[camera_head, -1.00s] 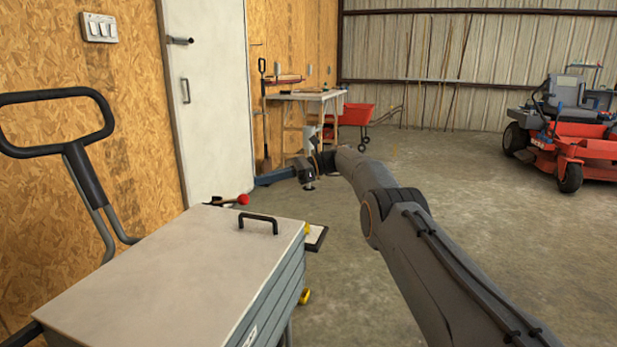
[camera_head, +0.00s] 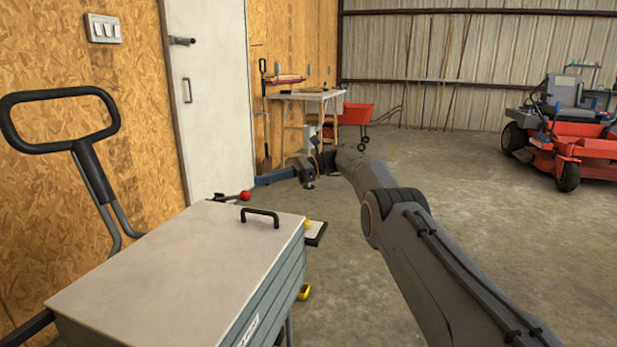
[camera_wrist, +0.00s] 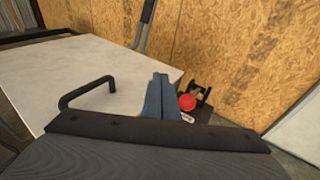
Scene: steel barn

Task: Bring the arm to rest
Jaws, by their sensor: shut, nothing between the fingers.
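My gripper shows in the head view (camera_head: 262,180) as blue fingers at the end of my dark grey arm. It is beyond the far edge of a grey-topped chest (camera_head: 170,265), pointing left toward the white door. In the wrist view my gripper's blue fingers (camera_wrist: 158,88) are together with nothing between them. The chest's pale lid and its black lid handle (camera_wrist: 86,92) show left of the fingers. A red ball-shaped knob (camera_wrist: 187,102) shows just right of the fingertips; I cannot tell the distance between them.
A black looped push handle (camera_head: 60,148) rises at the left by the wood-panel wall. A white door (camera_head: 210,100) stands behind the chest. A workbench (camera_head: 305,96), a red cart (camera_head: 355,115) and a red mower (camera_head: 580,140) stand farther back. The concrete floor at right is open.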

